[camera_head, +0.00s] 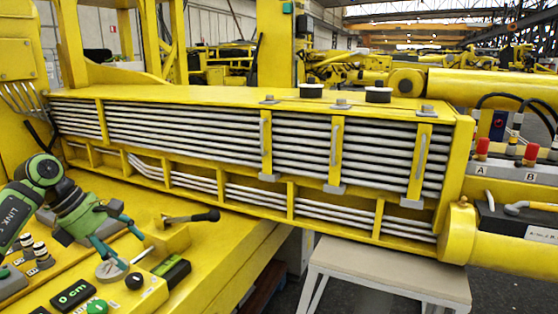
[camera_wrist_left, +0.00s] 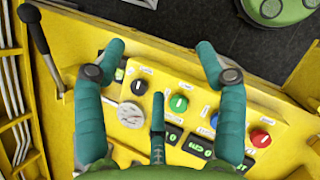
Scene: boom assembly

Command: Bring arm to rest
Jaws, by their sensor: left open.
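My left gripper (camera_head: 127,246) is green and teal and hangs over the yellow control panel at the lower left of the head view. Its fingers are spread, with nothing between them. In the left wrist view the open fingers (camera_wrist_left: 162,55) reach over the panel (camera_wrist_left: 105,125), with the round gauge (camera_wrist_left: 131,115), a black knob (camera_wrist_left: 140,87) and a green button (camera_wrist_left: 178,104) between or below them. I cannot tell whether a finger touches the panel. The arm (camera_head: 25,205) comes in from the left, bent at a joint. My right gripper is not in view.
A long yellow boom (camera_head: 200,95) with hoses along its side crosses behind the panel. A black-handled lever (camera_head: 205,215) sticks out right of the gripper. Displays (camera_head: 73,294) and a red button (camera_wrist_left: 260,138) are on the panel. A pale stool (camera_head: 390,268) stands under the boom.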

